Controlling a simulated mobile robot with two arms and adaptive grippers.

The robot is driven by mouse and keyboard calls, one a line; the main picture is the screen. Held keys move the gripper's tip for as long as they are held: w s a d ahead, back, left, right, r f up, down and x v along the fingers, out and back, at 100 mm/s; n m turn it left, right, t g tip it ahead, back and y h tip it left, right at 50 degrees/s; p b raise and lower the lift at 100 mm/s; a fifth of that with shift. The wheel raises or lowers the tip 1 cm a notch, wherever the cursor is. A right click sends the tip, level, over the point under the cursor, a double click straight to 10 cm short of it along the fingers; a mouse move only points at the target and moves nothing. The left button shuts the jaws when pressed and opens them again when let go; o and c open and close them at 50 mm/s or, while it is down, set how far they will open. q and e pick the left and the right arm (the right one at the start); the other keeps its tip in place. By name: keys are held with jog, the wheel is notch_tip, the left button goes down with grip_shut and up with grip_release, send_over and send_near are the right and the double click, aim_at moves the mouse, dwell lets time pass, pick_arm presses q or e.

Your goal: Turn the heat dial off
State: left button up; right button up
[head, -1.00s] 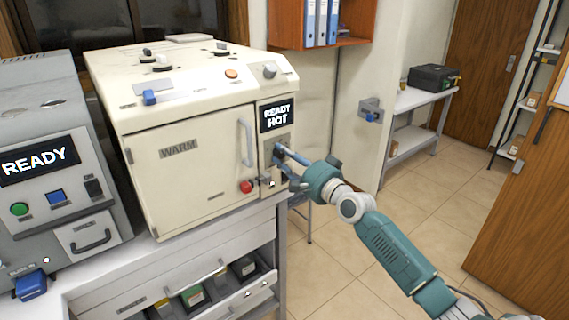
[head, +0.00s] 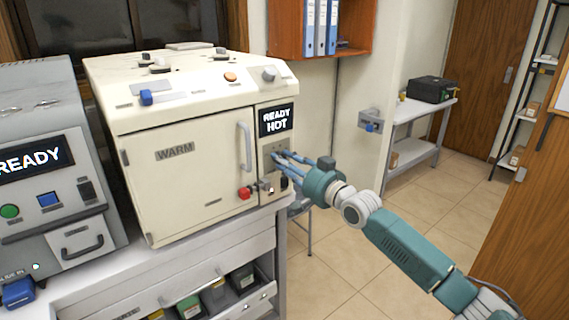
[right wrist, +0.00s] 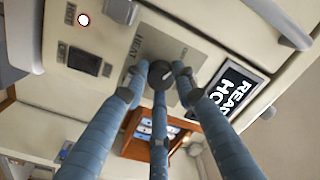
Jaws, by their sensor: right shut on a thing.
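The heat dial (right wrist: 160,74) is a dark round knob on a grey plate marked HEAT (right wrist: 135,50) in the right wrist view. The plate (head: 281,145) is on the right front of a cream oven (head: 190,125), below a display (head: 276,119) reading READY HOT. My right gripper (head: 277,164) reaches it from the right. Its blue fingers (right wrist: 157,82) are closed around the dial, which shows between their tips. In the head view the fingers mostly cover the dial, and its setting cannot be read there. My left gripper is not in view.
A red button (head: 244,193) and a small dark switch (head: 284,184) sit close below the gripper. The oven door handle (head: 245,146) is just left. A grey machine (head: 45,160) stands at far left.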

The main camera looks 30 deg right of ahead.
dwell(0.5)
jog(key=o, duration=1.2)
jog(key=shift+c, duration=0.2)
jog(key=s+d, duration=0.1)
jog(key=s, duration=1.1)
jog(key=shift+d+f, duration=0.2)
jog(key=shift+f, duration=0.05)
